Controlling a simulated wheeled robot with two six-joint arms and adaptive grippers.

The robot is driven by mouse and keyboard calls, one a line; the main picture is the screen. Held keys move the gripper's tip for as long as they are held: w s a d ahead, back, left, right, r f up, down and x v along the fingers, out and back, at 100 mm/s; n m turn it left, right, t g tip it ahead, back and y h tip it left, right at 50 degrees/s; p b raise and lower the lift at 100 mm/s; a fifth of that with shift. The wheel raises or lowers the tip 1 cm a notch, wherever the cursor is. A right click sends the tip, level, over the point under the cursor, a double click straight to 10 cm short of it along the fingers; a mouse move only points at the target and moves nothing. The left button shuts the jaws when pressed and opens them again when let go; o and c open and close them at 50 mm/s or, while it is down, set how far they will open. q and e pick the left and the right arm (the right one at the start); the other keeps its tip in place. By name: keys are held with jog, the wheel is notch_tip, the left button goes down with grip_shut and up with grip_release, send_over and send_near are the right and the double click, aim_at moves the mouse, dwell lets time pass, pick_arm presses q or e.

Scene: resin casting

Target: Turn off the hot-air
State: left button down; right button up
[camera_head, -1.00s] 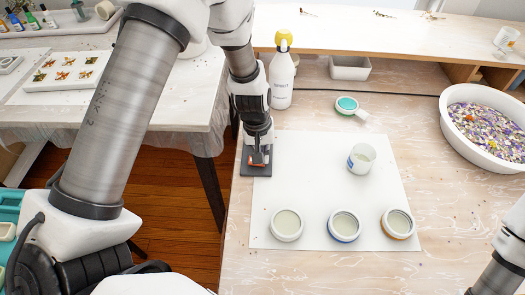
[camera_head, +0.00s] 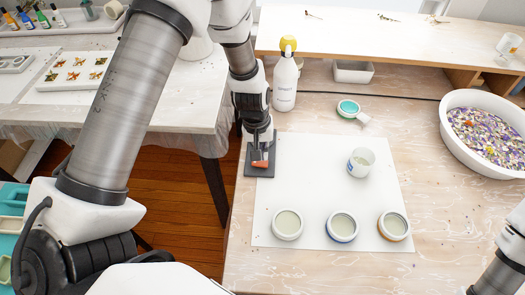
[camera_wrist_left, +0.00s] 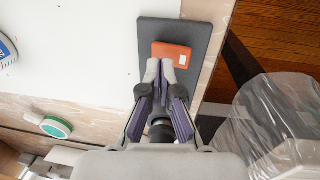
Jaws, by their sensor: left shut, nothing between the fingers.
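An orange block (camera_head: 260,160) with a small white mark sits on a dark grey plate (camera_head: 250,169) at the left edge of the white sheet. In the left wrist view, the orange block (camera_wrist_left: 172,56) lies on the grey plate (camera_wrist_left: 205,38) just beyond my fingertips. It looks like a switch, but I cannot tell its position. My left gripper (camera_head: 257,147) is shut and empty, pointing down over the plate. Its fingertips (camera_wrist_left: 160,72) overlap the block's near edge in the wrist view; I cannot tell whether they touch. My right gripper is not in view.
Several round jars (camera_head: 287,225) and a white cup (camera_head: 360,162) stand on the white sheet (camera_head: 300,180). A white bottle (camera_head: 285,85) stands behind the plate, near a teal-topped round item (camera_head: 348,107). A white bowl of flakes (camera_head: 452,135) is at right.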

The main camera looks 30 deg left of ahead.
pick_arm(q)
notch_tip(320, 180, up, 4)
jog(key=shift+w+d+f+p, duration=0.15)
jog(key=shift+f+p, duration=0.1)
jog(key=shift+p, duration=0.75)
jog(key=shift+w+d+r+b, duration=0.1)
jog(key=shift+d+r+b, duration=0.2)
jog(key=shift+r+b, duration=0.25)
notch_tip(320, 180, up, 8)
send_over(264, 162)
jog(key=d, duration=0.2)
jog(key=shift+w+a+f+b, duration=0.1)
jog(key=shift+w+f+b, duration=0.1)
jog(key=shift+w+b, duration=0.1)
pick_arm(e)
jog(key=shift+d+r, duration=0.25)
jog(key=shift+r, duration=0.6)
